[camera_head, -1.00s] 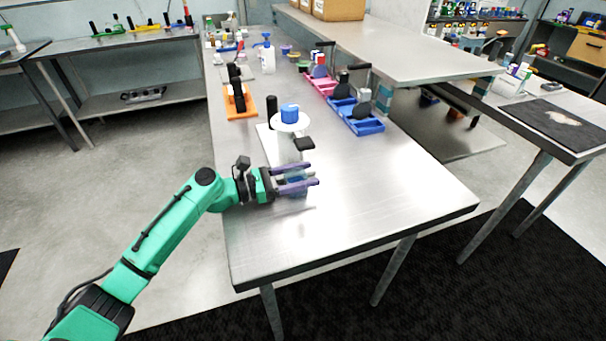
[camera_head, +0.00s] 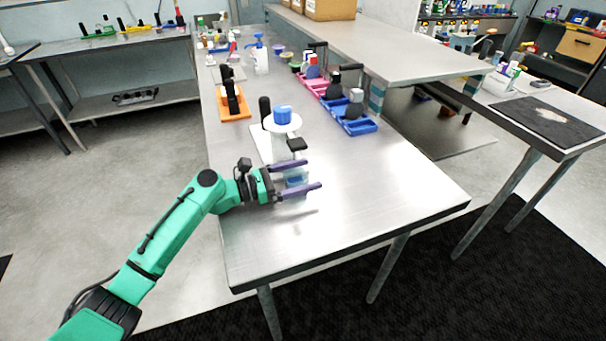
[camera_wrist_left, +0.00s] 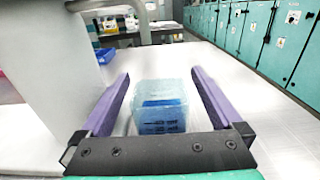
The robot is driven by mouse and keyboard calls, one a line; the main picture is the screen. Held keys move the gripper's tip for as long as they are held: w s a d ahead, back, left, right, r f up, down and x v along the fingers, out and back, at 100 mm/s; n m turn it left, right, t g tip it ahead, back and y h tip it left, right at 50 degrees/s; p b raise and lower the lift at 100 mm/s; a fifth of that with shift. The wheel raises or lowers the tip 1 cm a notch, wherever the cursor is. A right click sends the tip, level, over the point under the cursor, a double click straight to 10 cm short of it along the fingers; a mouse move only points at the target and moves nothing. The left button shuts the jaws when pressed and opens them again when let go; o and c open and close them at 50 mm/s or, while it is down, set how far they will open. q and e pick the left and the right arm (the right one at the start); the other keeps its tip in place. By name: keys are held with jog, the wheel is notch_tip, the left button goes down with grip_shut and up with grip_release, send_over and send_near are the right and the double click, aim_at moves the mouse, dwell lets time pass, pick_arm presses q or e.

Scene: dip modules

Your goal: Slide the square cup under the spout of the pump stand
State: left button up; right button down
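The square cup, clear with blue contents, stands on the table between my left gripper's fingers in the head view (camera_head: 294,182) and in the wrist view (camera_wrist_left: 160,108). My left gripper (camera_head: 312,175) is open around it. In the wrist view the purple fingers (camera_wrist_left: 160,82) stand apart, with gaps on both sides of the cup. The pump stand (camera_head: 283,122) has a white body, a round top with a blue cap, and a black part toward the gripper. Its white column fills the left of the wrist view (camera_wrist_left: 40,65). Whether the spout is directly above the cup is unclear. My right gripper is out of view.
An orange holder (camera_head: 235,107) stands left of the pump stand, and blue trays (camera_head: 362,127) with bottles stand to the right. A raised shelf (camera_head: 420,62) runs along the table's right side. The front of the metal table (camera_head: 370,205) is clear.

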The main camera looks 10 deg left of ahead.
pick_arm(q)
jog(key=b+v, duration=0.3)
jog(key=v, duration=1.1)
jog(key=shift+f, duration=0.1)
jog(key=shift+s+a, duration=0.15)
jog(key=shift+a, duration=0.15)
